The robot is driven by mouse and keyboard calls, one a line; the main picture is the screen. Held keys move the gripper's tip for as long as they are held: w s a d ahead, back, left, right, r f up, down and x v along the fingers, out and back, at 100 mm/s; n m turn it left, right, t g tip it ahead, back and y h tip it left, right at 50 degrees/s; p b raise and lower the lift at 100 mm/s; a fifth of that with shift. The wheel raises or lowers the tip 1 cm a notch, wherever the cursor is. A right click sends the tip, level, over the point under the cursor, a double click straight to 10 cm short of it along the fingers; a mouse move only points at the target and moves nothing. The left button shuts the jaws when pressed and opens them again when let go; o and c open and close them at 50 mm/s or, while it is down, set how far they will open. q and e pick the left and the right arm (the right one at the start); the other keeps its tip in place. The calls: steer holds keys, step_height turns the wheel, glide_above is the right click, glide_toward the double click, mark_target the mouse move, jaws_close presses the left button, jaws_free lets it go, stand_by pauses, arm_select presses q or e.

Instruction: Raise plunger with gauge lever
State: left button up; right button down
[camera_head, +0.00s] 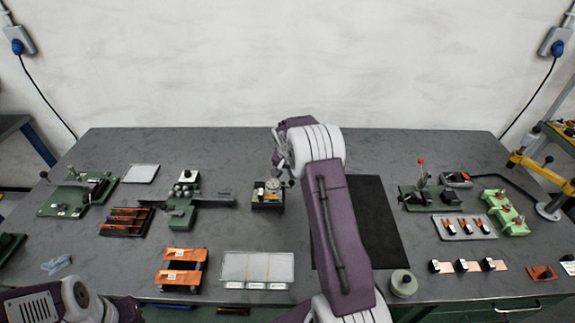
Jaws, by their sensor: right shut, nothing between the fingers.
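The gauge (259,204) is a small dark block with a round dial and light-coloured parts, standing near the middle of the grey table. Its plunger and lever are too small to tell apart. My right gripper (279,170) is at the gauge's upper right side, shut and empty. It covers part of the gauge, and I cannot tell whether it touches the lever. Part of my left arm shows at the bottom left corner, but its gripper is not in view.
A green fixture (181,215) stands left of the gauge, beside a dark rack with orange strips (127,221). A black mat (368,225) lies right of my arm. A pale sheet (258,266) lies in front. A lever press (424,197) and green blocks (506,212) stand at the right.

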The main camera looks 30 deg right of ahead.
steer(key=v, duration=0.8)
steer(key=shift+r+b, duration=0.35)
steer(key=shift+b, duration=0.05)
steer(key=shift+s+a, duration=0.1)
steer(key=shift+a, duration=0.05)
steer(key=a+r+n, duration=0.1)
steer(key=a+r, duration=0.3)
steer(key=a, duration=0.2)
steer(key=s+a+f+n+y, duration=0.2)
steer(key=s+a, duration=0.5)
steer(key=s, duration=0.1)
steer(key=s+a+f+n, duration=0.2)
steer(key=s+f+n, duration=0.1)
steer(key=s, duration=0.5)
steer(key=s+a+f+n+g+y, duration=0.1)
steer(key=s+a+f+n, duration=0.2)
steer(key=s, duration=0.5)
steer(key=shift+s+a+f+g, duration=0.2)
steer(key=shift+a+f+g, duration=0.15)
steer(key=shift+f, duration=0.5)
